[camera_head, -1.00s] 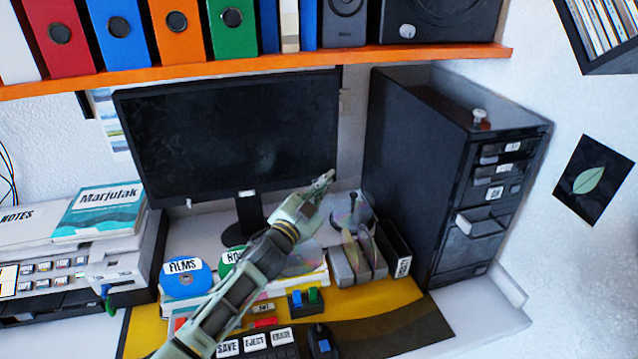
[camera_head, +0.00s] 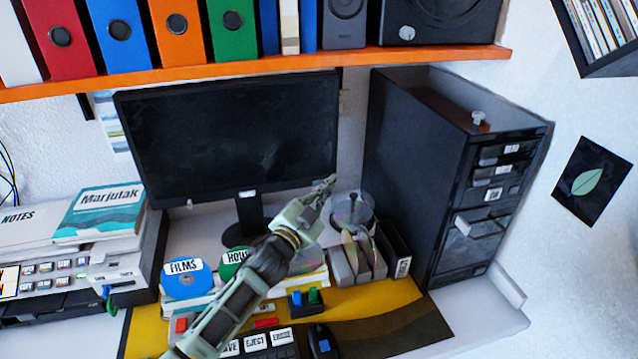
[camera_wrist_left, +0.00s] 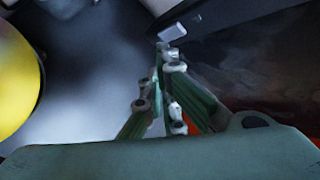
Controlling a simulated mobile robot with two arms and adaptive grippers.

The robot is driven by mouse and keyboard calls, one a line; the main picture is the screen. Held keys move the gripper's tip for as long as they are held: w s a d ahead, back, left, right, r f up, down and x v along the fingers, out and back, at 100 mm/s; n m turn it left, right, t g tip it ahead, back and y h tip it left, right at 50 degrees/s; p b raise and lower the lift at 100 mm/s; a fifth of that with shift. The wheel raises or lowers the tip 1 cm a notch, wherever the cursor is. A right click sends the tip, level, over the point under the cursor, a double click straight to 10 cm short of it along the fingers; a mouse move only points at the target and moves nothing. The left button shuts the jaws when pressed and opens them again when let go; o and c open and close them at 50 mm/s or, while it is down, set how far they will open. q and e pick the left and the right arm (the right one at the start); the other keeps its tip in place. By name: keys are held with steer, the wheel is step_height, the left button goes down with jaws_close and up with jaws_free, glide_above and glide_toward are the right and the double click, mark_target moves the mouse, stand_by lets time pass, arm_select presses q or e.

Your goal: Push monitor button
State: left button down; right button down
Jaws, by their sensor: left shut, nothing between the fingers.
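The black monitor (camera_head: 230,135) stands on the desk beneath the shelf, its screen dark. A small pale tab (camera_head: 189,203) sticks out below its bottom edge on the left, and a white label (camera_head: 247,194) sits at the top of its stand; I cannot tell which is the button. My left gripper (camera_head: 328,186) is shut and empty, near the monitor's lower right corner. In the left wrist view its fingers (camera_wrist_left: 172,58) are together, and a white rectangular piece (camera_wrist_left: 172,32) lies just beyond the tips by a dark edge. My right gripper is not in view.
A black tower (camera_head: 425,150) stands right of the monitor. An orange shelf (camera_head: 300,61) with binders hangs above. A notes stack and printer (camera_head: 115,268) stand left.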

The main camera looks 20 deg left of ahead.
arm_select(q)
steer(key=shift+s+d+p, duration=0.4)
steer(key=shift+s+d, duration=0.3)
steer(key=shift+s, duration=0.35)
steer(key=shift+s+d+p, duration=0.35)
steer(key=shift+s+d, duration=0.35)
steer(key=shift+s, duration=0.35)
